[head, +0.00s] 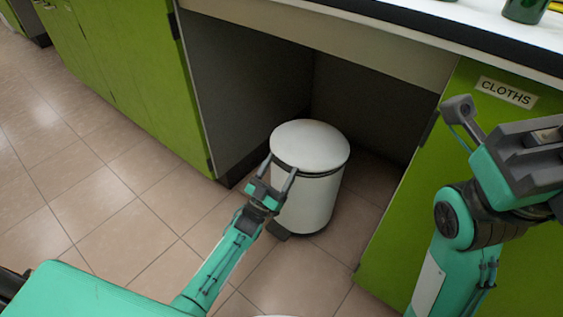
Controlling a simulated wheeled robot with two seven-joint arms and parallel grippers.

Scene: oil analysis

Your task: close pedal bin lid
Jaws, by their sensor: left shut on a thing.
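The white pedal bin (306,205) stands upright on the floor in the recess under the counter. Its round white lid (310,145) lies level over the top, with a dark band under its rim. The dark pedal (278,230) sticks out low at the front left, partly behind my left wrist. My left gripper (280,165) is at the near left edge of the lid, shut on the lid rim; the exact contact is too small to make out. My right gripper (492,135) is raised at the right, close to the camera, away from the bin; its jaw state is unclear.
Green cabinets (135,75) stand left of the recess. A green cabinet door labelled "CLOTHS" (505,92) stands to the right, partly behind my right arm. The white counter (420,15) overhangs the bin, with a green bottle (525,8) on it. The tiled floor (110,210) at left is clear.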

